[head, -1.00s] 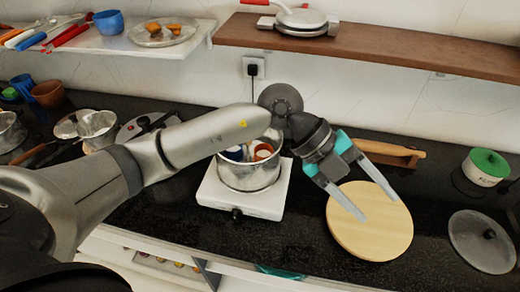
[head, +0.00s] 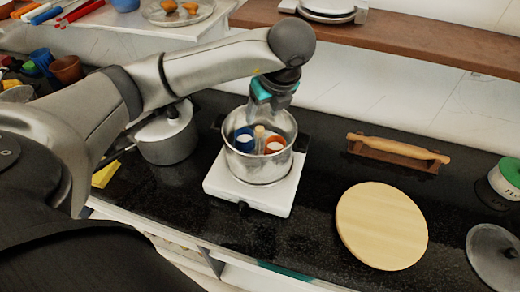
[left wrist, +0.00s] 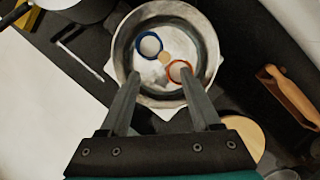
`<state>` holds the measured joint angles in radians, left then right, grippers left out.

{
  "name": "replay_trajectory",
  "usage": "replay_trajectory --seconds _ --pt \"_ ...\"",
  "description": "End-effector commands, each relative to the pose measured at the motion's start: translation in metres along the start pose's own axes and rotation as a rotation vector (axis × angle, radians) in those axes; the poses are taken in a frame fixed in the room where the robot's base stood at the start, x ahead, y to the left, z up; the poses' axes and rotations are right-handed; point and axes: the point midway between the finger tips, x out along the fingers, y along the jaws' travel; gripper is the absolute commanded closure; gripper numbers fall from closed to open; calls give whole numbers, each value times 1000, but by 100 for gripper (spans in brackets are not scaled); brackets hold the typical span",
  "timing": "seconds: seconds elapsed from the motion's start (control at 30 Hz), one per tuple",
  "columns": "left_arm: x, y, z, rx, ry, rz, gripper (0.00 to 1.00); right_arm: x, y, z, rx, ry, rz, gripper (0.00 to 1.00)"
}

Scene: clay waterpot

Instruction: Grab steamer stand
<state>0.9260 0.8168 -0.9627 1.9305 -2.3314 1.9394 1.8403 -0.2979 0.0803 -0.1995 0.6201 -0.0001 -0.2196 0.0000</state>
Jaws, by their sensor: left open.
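A metal pot (head: 262,168) stands on a white square stove (head: 248,194). Inside it are a blue-rimmed cup (head: 244,142), an orange-rimmed cup (head: 275,145) and a pale upright knob (head: 259,132) between them, which looks like the top of the steamer stand. The left wrist view shows the pale knob (left wrist: 165,58) near the pot's middle; the stand's lower part cannot be made out. My left gripper (left wrist: 160,80) is open and empty, pointing down above the pot, its fingers on either side below the knob in that view. It also shows in the head view (head: 269,108), partly hidden by its arm. My right gripper is not in view.
A lidded metal pot (head: 166,135) stands left of the stove. A round wooden board (head: 382,226) and a rolling pin (head: 398,148) on its holder lie to the right. A brown shelf (head: 400,40) runs along the wall behind.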

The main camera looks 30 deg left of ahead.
Motion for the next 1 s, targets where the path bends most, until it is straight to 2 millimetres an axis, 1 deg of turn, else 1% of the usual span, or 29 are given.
replay_trajectory --seconds 0.03,0.1,0.2,0.47,0.63,0.73,0.83,1.0 --pt "11 1 0 -2 2 5 36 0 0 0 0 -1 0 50" --pt "24 1 0 -1 1 4 36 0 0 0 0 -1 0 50" --pt "37 0 0 0 2 2 36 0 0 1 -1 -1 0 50" --pt "54 -2 -1 1 3 1 36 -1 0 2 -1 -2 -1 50" --pt "77 -8 -2 1 3 1 36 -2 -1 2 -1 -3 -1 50" --pt "91 -8 -2 1 3 1 36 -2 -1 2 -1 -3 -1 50" --pt "97 -8 -2 1 2 -2 36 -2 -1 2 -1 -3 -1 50" --pt "98 -8 -2 2 2 -3 36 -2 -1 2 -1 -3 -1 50"
